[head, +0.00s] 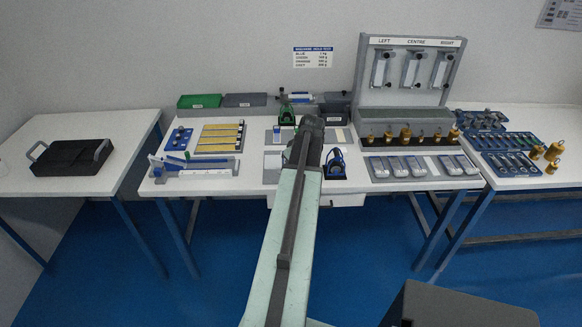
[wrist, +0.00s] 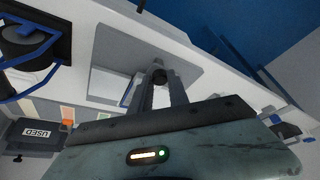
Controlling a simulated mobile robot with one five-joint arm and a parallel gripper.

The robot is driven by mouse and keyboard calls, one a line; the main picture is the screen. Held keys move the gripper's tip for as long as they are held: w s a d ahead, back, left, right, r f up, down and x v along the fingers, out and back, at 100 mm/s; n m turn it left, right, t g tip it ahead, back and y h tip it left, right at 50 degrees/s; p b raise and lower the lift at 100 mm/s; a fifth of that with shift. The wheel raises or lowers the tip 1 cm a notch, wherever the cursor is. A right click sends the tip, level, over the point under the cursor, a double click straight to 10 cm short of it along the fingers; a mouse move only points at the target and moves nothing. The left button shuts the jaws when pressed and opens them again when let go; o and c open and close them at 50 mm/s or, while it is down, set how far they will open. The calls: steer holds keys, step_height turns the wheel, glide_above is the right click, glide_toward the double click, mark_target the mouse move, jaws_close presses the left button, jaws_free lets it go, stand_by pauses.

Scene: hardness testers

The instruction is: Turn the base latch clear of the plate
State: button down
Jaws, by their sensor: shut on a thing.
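My gripper (wrist: 160,80) points down over a grey base plate (wrist: 130,48), with its two fingers close together. A small dark round-topped piece, seemingly the base latch (wrist: 158,75), is between the fingertips, and the gripper is shut on it. A white plate (wrist: 108,85) lies on the grey base beside the fingers. I cannot tell whether the latch overlaps it.
A blue device on a black base (head: 335,162) stands close right of my arm, and shows in the wrist view (wrist: 28,50). A box marked USED (wrist: 38,135) is near. Weights (head: 405,136) and a labelled rack (head: 410,75) stand right. The left table (head: 75,185) has bare space.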

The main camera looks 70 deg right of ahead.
steer(key=shift+n, duration=0.3)
stand_by(0.4)
steer(key=c, duration=1.3)
jaws_free()
steer(key=shift+o, duration=0.2)
steer(key=shift+r, duration=0.1)
steer(key=p+v, duration=0.7)
steer(key=shift+s+r, duration=0.15)
steer(key=shift+r, duration=0.1)
